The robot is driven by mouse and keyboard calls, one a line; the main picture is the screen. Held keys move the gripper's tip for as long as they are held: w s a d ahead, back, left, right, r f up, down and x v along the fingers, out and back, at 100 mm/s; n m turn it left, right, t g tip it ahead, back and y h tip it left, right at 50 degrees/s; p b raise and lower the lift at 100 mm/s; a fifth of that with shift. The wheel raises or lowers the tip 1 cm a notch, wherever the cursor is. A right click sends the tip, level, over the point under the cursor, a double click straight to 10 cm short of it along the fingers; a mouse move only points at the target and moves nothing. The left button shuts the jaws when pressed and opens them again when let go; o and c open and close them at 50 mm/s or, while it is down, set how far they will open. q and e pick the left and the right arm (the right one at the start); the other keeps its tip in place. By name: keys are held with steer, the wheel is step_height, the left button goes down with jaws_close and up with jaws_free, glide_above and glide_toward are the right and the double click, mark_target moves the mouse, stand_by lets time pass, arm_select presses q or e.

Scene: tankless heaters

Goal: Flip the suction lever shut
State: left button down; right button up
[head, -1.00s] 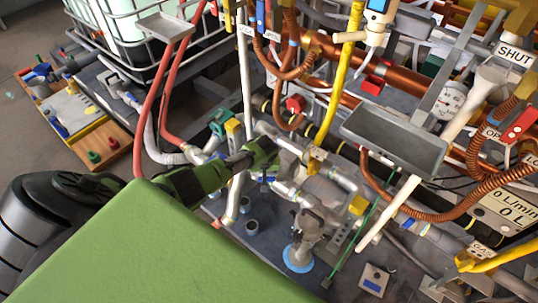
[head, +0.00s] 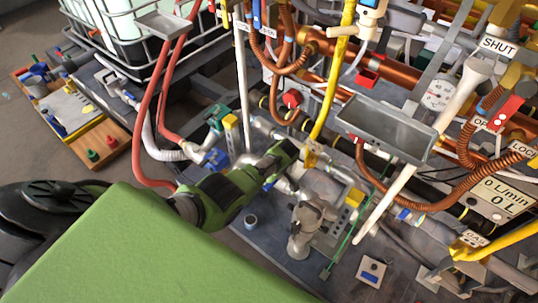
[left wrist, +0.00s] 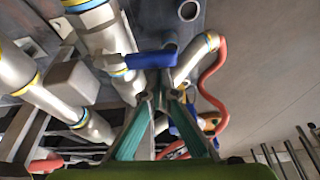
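A blue lever handle (left wrist: 152,58) on a silver pipe valve lies crosswise in the left wrist view, right at my fingertips. It looks like the suction lever, but no label shows there. My left gripper (left wrist: 161,88) has its two teal fingers converging, with the tips drawn together. I cannot tell whether the tips touch the lever or are just in front of it. In the head view my green left gripper (head: 288,150) reaches in among the silver pipes and hides the pipework behind it. My right gripper is not in view.
A grey tray (head: 385,128) and a white pole stand to the right. A red hose (head: 152,120) runs beside my left arm. A blue-handled valve (head: 213,158) sits left of the gripper. Copper pipes and a yellow pipe (head: 329,90) crowd the back.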

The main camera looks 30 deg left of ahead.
arm_select(q)
steer(key=shift+s+d, duration=0.15)
steer(key=shift+d, duration=0.2)
stand_by(0.3)
steer(key=shift+d+r, duration=0.3)
steer(key=shift+r, duration=0.2)
steer(key=v, duration=1)
steer(key=shift+a+r, duration=0.2)
steer(key=shift+r, duration=0.25)
